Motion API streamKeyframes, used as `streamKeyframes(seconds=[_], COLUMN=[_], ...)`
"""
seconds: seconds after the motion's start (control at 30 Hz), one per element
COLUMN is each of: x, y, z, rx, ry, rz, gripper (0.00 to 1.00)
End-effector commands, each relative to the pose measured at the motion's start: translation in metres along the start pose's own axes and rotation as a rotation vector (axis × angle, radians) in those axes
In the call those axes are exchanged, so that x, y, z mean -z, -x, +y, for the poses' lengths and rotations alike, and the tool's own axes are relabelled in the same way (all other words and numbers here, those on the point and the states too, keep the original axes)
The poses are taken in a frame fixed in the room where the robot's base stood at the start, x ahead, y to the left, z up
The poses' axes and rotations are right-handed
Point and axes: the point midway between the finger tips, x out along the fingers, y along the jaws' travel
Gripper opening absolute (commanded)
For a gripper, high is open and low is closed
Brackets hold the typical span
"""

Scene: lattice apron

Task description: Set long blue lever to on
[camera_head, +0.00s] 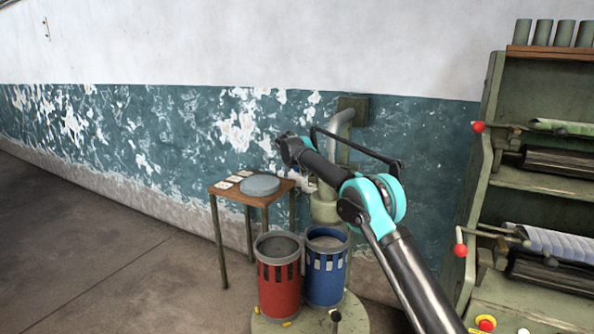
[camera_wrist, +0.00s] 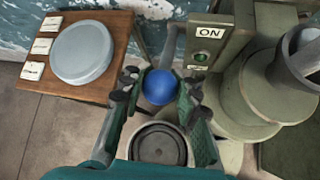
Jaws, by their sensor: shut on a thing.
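The long blue lever shows in the wrist view as a round blue knob (camera_wrist: 159,87), with a grey bar rising behind it. My gripper (camera_wrist: 160,78) is shut on this knob, with one finger on its left and one on its right. Just beyond the knob, to the upper right, stands a green box with a white ON plate (camera_wrist: 208,33) and a small green lamp (camera_wrist: 202,57). In the head view my arm reaches to the grey-green machine (camera_head: 325,205), and the knob is hidden there.
A small wooden table (camera_head: 226,190) with a round grey lid (camera_head: 260,185) and white cards stands to the left. A red bin (camera_head: 279,285) and a blue bin (camera_head: 326,278) stand in front of the machine. A green rack (camera_head: 505,85) with red-knobbed levers is at right.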

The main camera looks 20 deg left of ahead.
Motion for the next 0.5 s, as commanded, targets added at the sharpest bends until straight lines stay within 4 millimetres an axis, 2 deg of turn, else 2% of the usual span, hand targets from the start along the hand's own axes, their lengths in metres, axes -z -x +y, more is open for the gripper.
streamKeyframes(seconds=[0.07,0.1,0.27,0.5], x=[-0.0029,-0.0030,-0.0023,-0.0016], y=[0.0013,0.0014,0.0010,0.0005], z=[0.0014,0.0014,0.0011,0.0006], rx=[-0.005,-0.005,-0.004,-0.003], ry=[0.002,0.002,0.002,0.001], rz=[-0.006,-0.006,-0.005,-0.003], gripper=[0.00,0.31,0.51,0.52])
